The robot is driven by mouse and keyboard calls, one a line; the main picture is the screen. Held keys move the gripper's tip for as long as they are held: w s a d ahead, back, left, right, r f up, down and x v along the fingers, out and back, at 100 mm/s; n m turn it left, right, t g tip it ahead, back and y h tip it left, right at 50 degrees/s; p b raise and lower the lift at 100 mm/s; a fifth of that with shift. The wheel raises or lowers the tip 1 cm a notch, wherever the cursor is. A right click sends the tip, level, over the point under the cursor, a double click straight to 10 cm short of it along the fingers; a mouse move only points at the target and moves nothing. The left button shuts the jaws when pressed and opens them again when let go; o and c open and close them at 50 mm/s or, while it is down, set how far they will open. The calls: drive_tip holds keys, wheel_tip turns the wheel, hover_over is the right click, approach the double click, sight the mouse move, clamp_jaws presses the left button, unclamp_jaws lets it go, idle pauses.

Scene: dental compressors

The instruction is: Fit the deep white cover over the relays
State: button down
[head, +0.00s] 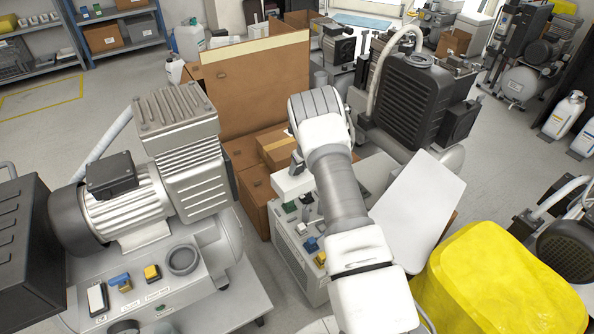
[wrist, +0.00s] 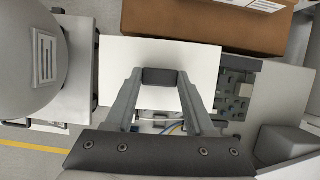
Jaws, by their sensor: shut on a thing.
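The deep white cover (wrist: 118,62) fills the middle of the wrist view, seen from above. My gripper (wrist: 160,77) is shut on the dark grey grip block on top of it. Right of the cover, part of an open electrical bay (wrist: 236,88) shows grey and green parts; I cannot tell which are relays. Blue and yellow wires (wrist: 172,127) show below the cover, between the fingers. The cover hides the rest of the bay, and I cannot tell whether it touches anything below. In the head view my arm hides the gripper; a white box edge (head: 288,184) shows beside it, probably the cover.
Cardboard boxes (head: 250,85) stand behind and left. A control cabinet (head: 297,262) with coloured switches is below my arm. A white panel (head: 420,205) and a yellow bin (head: 500,285) are at right. A compressor (head: 125,200) stands left; another (head: 410,100) stands behind.

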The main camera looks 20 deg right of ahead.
sight(301, 176)
drive_tip(key=shift+w+d+f, duration=0.15)
drive_tip(key=shift+w+f, duration=0.1)
drive_tip(key=shift+f+b, duration=1.85)
drive_tip(key=shift+f, duration=0.75)
drive_tip(key=shift+f+b, duration=0.2)
drive_tip(key=shift+b, duration=0.1)
wheel_tip(301, 176, down, 3)
drive_tip(key=shift+s+r+b, duration=0.1)
drive_tip(key=shift+b, duration=0.8)
drive_tip(key=shift+f, duration=0.45)
drive_tip(key=shift+f, duration=0.5)
drive_tip(key=shift+f, duration=0.3)
